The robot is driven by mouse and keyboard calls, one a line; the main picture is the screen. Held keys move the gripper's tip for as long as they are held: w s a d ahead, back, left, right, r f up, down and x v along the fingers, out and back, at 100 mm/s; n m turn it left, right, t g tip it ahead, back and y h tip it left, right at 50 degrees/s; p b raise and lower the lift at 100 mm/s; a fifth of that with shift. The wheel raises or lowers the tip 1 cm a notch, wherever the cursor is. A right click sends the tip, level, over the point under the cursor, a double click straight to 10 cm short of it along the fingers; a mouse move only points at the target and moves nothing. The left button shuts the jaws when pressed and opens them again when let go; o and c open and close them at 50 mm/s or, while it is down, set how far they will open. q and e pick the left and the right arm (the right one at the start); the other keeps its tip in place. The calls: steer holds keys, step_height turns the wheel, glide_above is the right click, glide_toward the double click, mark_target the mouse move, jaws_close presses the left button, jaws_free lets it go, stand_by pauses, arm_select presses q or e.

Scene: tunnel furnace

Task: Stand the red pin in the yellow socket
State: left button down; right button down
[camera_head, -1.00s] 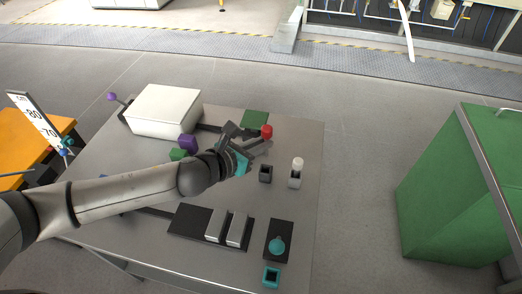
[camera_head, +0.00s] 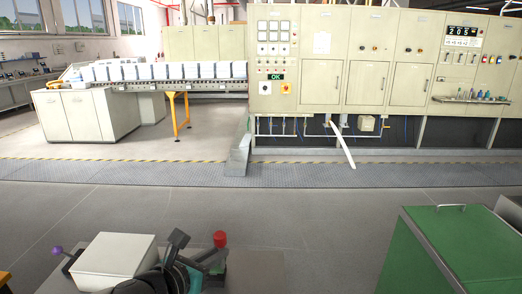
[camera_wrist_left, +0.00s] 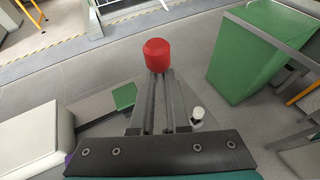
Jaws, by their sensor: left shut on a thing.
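The red pin (camera_head: 220,240) is at the tip of my left gripper (camera_head: 211,259), low in the head view. The left wrist view shows its rounded red head (camera_wrist_left: 158,54) beyond the two long fingers of the left gripper (camera_wrist_left: 160,78), which are shut on it. The pin is held above the table level; its lower part is hidden by the fingers. I see no yellow socket in either current view. My right gripper is not in view.
A white box (camera_head: 118,255) stands left of my gripper on the grey table (camera_head: 258,272). The wrist view shows a green pad (camera_wrist_left: 124,96) and a white-topped pin (camera_wrist_left: 198,113). A green bin (camera_head: 462,240) stands on the right. Open floor (camera_head: 320,215) lies between table and furnace.

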arm_select(q)
steer(key=s+a+r+n+y, duration=0.1)
steer(key=a+r+n+y, duration=0.1)
steer(key=r, duration=0.6)
steer(key=s+a+r+n+t+y+b, duration=0.1)
steer(key=a+r+n+y, duration=0.1)
steer(key=r, duration=0.6)
steer(key=shift+s+a+n+y, duration=0.3)
steer(key=shift+n+y, duration=0.1)
steer(key=shift+y, duration=0.3)
steer(key=shift+f, duration=0.1)
